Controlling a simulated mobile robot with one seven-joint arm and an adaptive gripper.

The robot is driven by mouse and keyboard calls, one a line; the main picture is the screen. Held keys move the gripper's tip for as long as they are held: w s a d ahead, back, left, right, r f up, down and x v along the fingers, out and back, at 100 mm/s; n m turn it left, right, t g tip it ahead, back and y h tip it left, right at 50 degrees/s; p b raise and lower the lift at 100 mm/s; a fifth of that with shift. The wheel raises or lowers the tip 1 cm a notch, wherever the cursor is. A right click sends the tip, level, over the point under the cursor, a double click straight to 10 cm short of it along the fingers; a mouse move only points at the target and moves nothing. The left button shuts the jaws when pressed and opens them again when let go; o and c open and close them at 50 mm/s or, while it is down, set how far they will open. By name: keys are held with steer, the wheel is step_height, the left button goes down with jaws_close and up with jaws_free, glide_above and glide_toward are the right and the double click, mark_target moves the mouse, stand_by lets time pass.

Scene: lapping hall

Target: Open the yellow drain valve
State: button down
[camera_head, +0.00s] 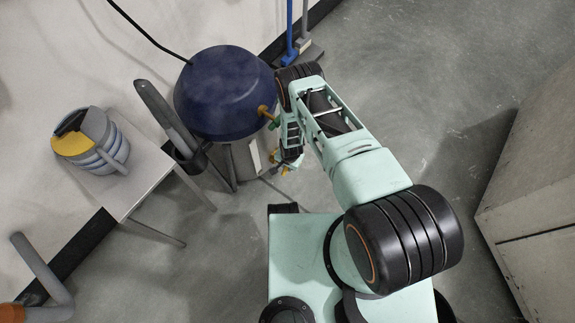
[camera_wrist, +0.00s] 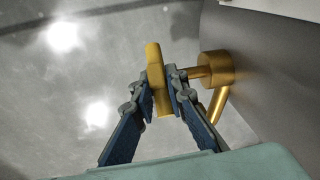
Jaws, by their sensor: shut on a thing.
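The handle stands roughly upright in that picture. In the head view my gripper (camera_head: 289,160) is beside the lower side of the dark blue-topped tank (camera_head: 222,95). There the valve is small and mostly hidden by my gripper.
Another yellow fitting (camera_head: 265,111) sticks out higher on the tank. A small table (camera_head: 155,180) with a yellow-and-grey ringed object (camera_head: 92,140) stands at left. A blue-handled tool (camera_head: 290,45) leans at the back. A large grey cabinet (camera_head: 530,190) is at right. Floor between is clear.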

steer(key=shift+s, duration=0.1)
steer(key=c, duration=1.9)
jaws_free()
steer(key=shift+r, duration=0.1)
step_height(320, 180, up, 12)
steer(key=s, duration=0.2)
steer(key=shift+d+f, duration=0.2)
steer(key=shift+d, duration=0.05)
